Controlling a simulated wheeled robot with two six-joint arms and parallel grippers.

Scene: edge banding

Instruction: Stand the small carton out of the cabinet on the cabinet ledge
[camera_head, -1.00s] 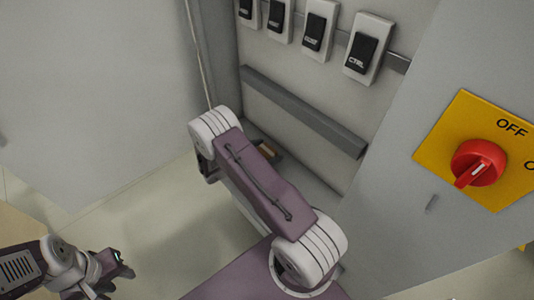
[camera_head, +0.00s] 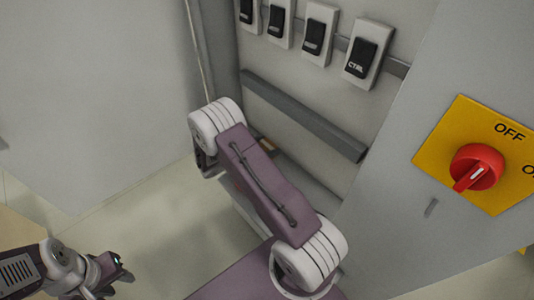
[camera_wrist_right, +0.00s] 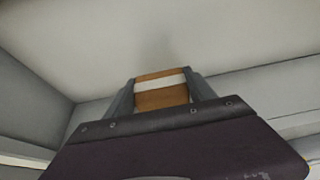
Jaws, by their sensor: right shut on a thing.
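The small carton (camera_wrist_right: 160,92), brown with a white band, is between the fingers of my right gripper (camera_wrist_right: 162,86) in the right wrist view. That gripper is shut on it. In the head view a bit of brown (camera_head: 267,144) shows past my right arm, low in the cabinet; my arm hides the right gripper and most of the carton. The cabinet ledge (camera_head: 318,190) shows partly to the right of the arm. I cannot tell whether the carton touches it. My left gripper (camera_head: 120,271) is at the lower left, away from the cabinet; its jaw opening is unclear.
Several black-and-white switch modules (camera_head: 362,55) line the cabinet's back panel. A grey duct (camera_head: 305,115) runs below them. A red rotary switch (camera_head: 476,167) on a yellow plate is on the right. The open door (camera_head: 90,90) stands on the left. Floor (camera_head: 150,225) shows below.

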